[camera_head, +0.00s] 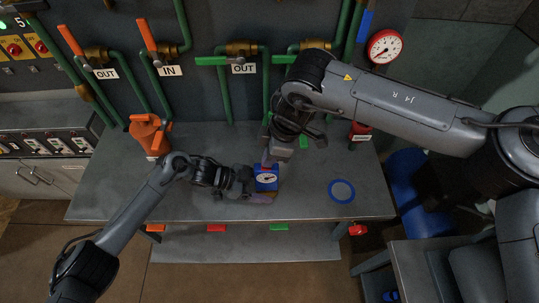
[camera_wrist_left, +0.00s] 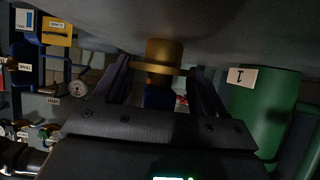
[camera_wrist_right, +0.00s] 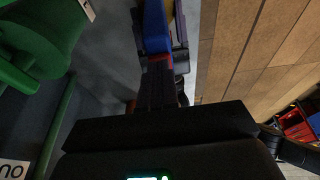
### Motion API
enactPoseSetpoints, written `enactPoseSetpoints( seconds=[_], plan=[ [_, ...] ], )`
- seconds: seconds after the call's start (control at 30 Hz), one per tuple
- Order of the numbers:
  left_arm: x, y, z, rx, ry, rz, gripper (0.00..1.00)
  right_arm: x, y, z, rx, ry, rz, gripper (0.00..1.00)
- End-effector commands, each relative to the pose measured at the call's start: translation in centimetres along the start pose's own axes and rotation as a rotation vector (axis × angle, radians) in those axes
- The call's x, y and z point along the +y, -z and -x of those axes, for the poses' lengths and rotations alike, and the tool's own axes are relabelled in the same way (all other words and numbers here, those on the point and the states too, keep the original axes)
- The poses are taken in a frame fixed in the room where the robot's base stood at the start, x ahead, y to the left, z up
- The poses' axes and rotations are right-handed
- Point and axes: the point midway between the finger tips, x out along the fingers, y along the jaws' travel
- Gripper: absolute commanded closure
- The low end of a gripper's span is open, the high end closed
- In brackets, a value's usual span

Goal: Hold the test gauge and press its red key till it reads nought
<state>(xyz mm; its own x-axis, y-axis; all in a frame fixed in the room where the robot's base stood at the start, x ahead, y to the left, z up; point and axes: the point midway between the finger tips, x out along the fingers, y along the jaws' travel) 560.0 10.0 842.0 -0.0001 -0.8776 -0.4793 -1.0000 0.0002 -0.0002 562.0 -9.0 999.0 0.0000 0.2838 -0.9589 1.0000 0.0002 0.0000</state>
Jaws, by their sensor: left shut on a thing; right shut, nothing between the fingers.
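The test gauge (camera_head: 267,179) is a small blue box with a white dial, near the middle of the grey bench. My left gripper (camera_head: 250,187) is shut on it from the left. In the left wrist view its blue body (camera_wrist_left: 158,97) and a brass fitting (camera_wrist_left: 165,55) show between the fingers. My right gripper (camera_head: 269,160) is shut and empty, its tips at the gauge's far side. In the right wrist view a red part (camera_wrist_right: 160,59), perhaps the red key, shows right at the fingertips; whether they touch I cannot tell. The dial's reading is too small to make out.
A blue-rimmed disc (camera_head: 342,191) lies on the bench (camera_head: 310,215) to the right, with bare bench around it. Green pipes (camera_head: 222,95) with OUT and IN labels and a red-rimmed wall gauge (camera_head: 384,46) are behind.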

Motion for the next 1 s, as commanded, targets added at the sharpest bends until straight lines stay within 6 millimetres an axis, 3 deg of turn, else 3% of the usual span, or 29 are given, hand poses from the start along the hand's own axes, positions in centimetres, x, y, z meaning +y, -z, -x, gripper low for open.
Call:
enactPoseSetpoints(
  seconds=[0.23,0.63,0.83,1.0],
  plan=[
    [0.0,-0.2,0.0,-0.003,0.0,0.002,0.46,-0.1,-0.6,-1.8,-0.001,0.004,-0.002,1.0],
    [-0.1,-0.1,-0.1,0.001,0.003,-0.002,0.46,-0.2,-0.7,-2.0,-0.008,0.006,-0.001,1.0],
    [-0.1,0.0,0.0,0.001,0.003,-0.002,0.46,0.1,-0.1,-0.1,-0.003,0.001,0.001,1.0],
    [-0.1,-0.1,0.0,0.0,0.002,-0.001,0.46,0.5,1.1,3.3,0.007,-0.011,0.002,1.0]
  ],
)
